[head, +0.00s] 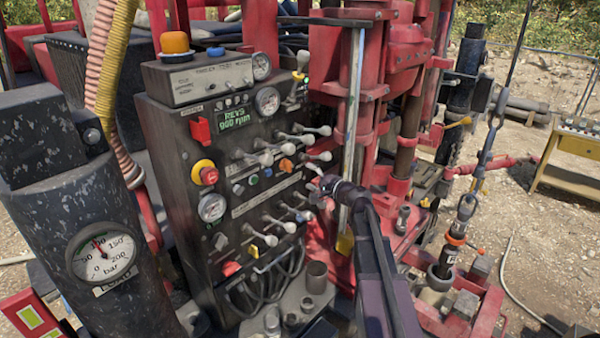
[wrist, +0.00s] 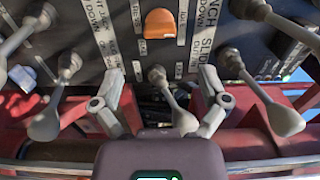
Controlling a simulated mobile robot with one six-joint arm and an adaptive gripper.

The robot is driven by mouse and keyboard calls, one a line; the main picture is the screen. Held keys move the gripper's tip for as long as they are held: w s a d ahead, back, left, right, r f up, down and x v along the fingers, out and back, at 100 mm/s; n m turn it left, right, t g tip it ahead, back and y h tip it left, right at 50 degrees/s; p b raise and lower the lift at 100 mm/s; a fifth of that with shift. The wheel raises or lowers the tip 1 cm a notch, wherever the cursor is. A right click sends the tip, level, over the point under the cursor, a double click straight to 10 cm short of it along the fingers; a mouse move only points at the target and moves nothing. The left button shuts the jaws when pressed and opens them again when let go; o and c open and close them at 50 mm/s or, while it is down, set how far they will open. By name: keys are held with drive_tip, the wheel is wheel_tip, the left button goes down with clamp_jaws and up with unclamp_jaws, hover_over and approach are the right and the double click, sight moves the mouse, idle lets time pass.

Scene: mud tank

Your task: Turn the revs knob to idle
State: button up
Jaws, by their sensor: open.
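The black control panel (head: 185,145) stands in the middle of the head view. Its green display (head: 235,118) reads REVS 900 rpm. My gripper (head: 322,188) is at the panel's right side, just below and right of the orange knob. In the wrist view my gripper (wrist: 160,103) is open. A grey lever (wrist: 170,100) shows between its fingers; I cannot tell whether they touch it.
Several grey-handled levers (wrist: 275,112) stick out around the gripper. A red mast (head: 385,110) stands close to the right of the panel. A black cylinder with a pressure gauge (head: 101,254) is at the left. A yellow table (head: 570,180) stands far right.

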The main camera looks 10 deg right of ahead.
drive_tip(key=shift+v, duration=1.35)
drive_tip(key=s+a+f+n+g+h+b, duration=0.1)
drive_tip(key=s+a+f+n+g+b, duration=0.4)
drive_tip(key=f, duration=0.5)
drive_tip(key=s+a+f+n+g+h+b, duration=0.1)
drive_tip(key=s+a+f+n+g+b, duration=0.25)
drive_tip(key=s+f, duration=0.5)
drive_tip(key=s+d+f+n+g+h+b, duration=0.2)
drive_tip(key=s+f+g+h+b, duration=0.4)
drive_tip(key=s+f, duration=0.7)
drive_tip(key=shift+f+h+b, duration=1)
drive_tip(key=shift+f+h, duration=0.3)
drive_tip(key=shift+f, duration=0.5)
